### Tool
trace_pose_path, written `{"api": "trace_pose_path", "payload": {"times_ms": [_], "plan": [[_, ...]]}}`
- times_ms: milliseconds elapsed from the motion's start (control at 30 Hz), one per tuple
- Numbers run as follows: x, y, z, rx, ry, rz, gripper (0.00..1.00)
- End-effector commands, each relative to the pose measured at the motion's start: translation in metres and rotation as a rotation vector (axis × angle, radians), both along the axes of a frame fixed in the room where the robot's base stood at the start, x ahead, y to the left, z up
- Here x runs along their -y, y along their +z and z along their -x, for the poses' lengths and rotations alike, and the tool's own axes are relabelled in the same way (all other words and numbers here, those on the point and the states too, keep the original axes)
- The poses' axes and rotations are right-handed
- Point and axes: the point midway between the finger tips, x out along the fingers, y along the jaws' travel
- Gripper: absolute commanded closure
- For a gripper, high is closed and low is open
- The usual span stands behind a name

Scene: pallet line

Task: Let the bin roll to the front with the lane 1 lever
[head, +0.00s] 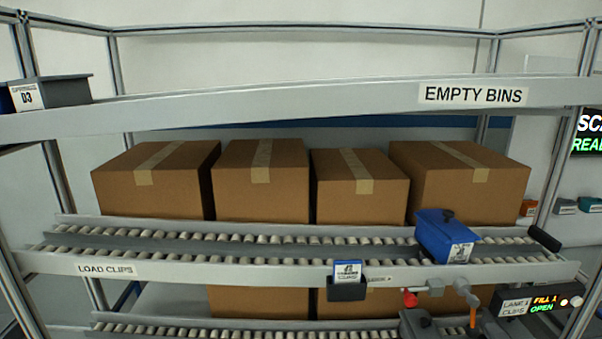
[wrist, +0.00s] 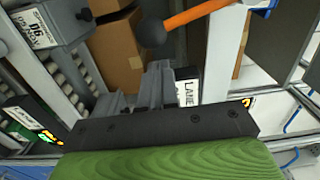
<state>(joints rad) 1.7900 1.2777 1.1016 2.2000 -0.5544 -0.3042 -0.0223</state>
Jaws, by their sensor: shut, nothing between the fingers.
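A blue bin (head: 446,237) with a white label sits tilted on the upper roller lane, toward its right end. Below that lane's front rail is an orange lever (head: 473,318), partly hidden at the picture's bottom edge. It also shows in the wrist view (wrist: 196,15), with a black knob (wrist: 153,33) at its end. The lane 1 clips sign (head: 515,307) stands to its right and its screen reads "FILL 1 OPEN". My gripper (wrist: 157,75) shows in the wrist view, shut and empty, with its fingertips close to the knob. Whether they touch it is unclear.
A red knob (head: 410,298) is left of the orange lever. A small blue-labelled card holder (head: 347,284) hangs on the front rail. A grey bin labelled D6 (wrist: 45,22) is at the wrist view's upper left. Several cardboard boxes (head: 260,190) stand behind the lane.

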Motion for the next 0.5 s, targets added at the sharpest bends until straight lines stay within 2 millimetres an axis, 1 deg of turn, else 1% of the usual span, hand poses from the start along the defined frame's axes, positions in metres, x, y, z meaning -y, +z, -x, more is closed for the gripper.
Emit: {"api": "trace_pose_path", "payload": {"times_ms": [500], "plan": [[-0.021,-0.001,0.001,-0.001,0.001,0.000,1.00]]}}
